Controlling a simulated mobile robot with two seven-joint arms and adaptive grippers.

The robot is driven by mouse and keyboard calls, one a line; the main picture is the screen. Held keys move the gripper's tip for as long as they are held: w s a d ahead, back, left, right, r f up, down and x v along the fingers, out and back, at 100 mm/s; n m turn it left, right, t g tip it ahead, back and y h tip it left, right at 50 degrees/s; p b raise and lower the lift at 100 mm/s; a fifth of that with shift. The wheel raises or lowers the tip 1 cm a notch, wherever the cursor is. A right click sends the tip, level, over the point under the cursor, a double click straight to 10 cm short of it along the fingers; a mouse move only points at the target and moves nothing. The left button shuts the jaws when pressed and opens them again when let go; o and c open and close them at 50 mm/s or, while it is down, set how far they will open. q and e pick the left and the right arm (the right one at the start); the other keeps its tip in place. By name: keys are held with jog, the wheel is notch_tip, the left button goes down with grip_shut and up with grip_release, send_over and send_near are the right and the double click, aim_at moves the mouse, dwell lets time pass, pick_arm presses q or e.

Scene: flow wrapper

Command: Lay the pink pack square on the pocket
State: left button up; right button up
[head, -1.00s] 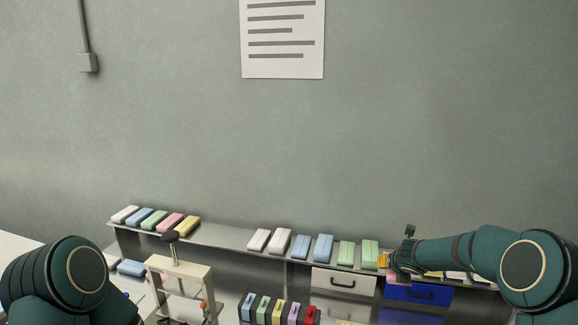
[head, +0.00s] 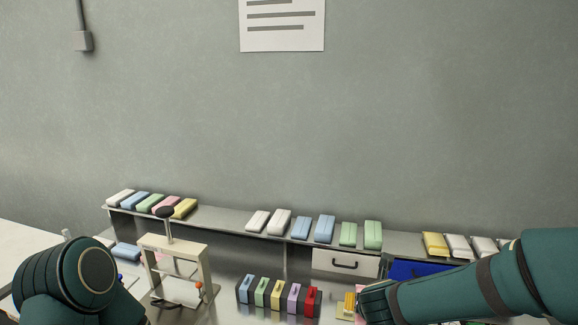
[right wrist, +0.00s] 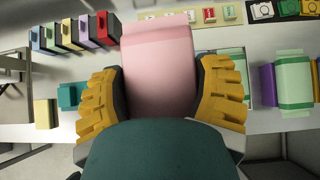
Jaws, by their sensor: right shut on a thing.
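The pink pack (right wrist: 160,65) fills the middle of the right wrist view, between the yellow fingers of my right gripper (right wrist: 160,98). The gripper is shut on it, and the pack's long side points away from the palm. In the head view my right gripper (head: 350,303) is low, right of the row of coloured blocks and in front of the shelf. Its arm hides part of the bench there. I cannot make out the pocket. My left arm shows at lower left, but its gripper is out of view.
Coloured blocks (head: 278,295) stand in a row left of the right gripper. A cream press frame (head: 175,243) with a black knob stands further left. Packs line the rear shelf (head: 220,223) above a white drawer (head: 345,264) and a blue drawer (head: 425,270).

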jog(key=shift+s+f, duration=0.1)
jog(key=shift+s, duration=0.65)
jog(key=shift+s+f+m+h, duration=0.2)
jog(key=shift+f+m+h, duration=0.1)
jog(key=w+f+b, duration=0.1)
jog(key=f+b, duration=0.1)
jog(key=f, duration=0.3)
jog(key=w+a+f+b, duration=0.1)
jog(key=f+b, duration=0.2)
jog(key=f, duration=0.2)
jog(key=w+f+b, duration=0.2)
jog(key=f+b, duration=0.1)
jog(key=f, duration=0.2)
jog(key=shift+a+f, duration=0.15)
jog(key=shift+f, duration=0.2)
jog(key=shift+f+b, duration=0.75)
jog(key=shift+f, duration=1.55)
jog(key=shift+r, duration=0.15)
jog(key=shift+f+b, duration=0.5)
jog(key=shift+b, duration=0.1)
jog(key=shift+f, duration=0.15)
